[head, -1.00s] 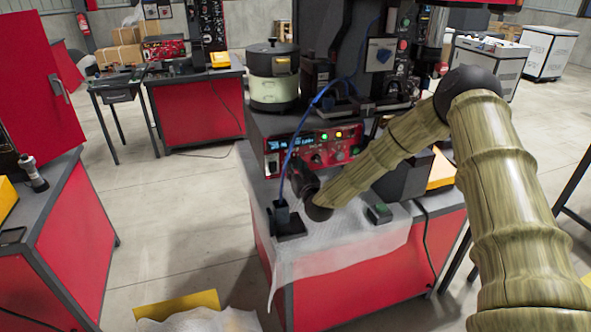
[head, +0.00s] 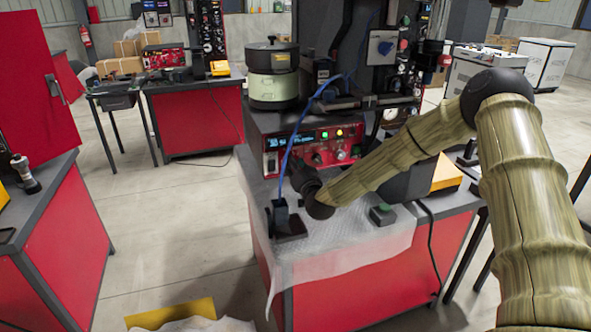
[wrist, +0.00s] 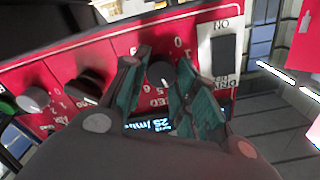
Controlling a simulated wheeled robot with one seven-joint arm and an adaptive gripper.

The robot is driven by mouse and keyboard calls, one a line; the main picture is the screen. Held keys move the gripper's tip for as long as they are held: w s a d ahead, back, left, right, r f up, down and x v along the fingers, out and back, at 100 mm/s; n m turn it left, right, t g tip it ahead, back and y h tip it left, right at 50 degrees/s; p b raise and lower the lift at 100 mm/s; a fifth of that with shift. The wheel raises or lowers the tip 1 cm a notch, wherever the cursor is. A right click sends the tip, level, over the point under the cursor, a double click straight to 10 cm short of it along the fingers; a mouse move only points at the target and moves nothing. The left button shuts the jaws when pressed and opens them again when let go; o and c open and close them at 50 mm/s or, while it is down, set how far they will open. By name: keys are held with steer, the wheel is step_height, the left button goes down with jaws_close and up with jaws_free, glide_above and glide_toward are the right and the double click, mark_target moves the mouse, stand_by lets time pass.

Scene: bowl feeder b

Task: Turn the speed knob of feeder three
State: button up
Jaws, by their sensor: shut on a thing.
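A red control box (head: 357,134) with a lit display stands on the bench below a round bowl feeder (head: 273,75). In the wrist view its red panel (wrist: 112,52) appears upside down. My gripper (wrist: 164,60) is shut on this knob. In the head view my gripper (head: 301,175) is at the left part of the box front, and my arm hides some of the panel. I cannot read a feeder number.
Two other knobs (wrist: 88,86) (wrist: 34,100) and a black power switch (wrist: 223,55) share the panel. A blue cable (head: 287,150) hangs beside my gripper to a small black stand (head: 288,222).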

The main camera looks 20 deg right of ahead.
steer(key=o, duration=1)
steer(key=shift+d, duration=0.1)
steer(key=s, duration=1.2)
steer(key=shift+d, duration=0.15)
steer(key=shift+d, duration=0.1)
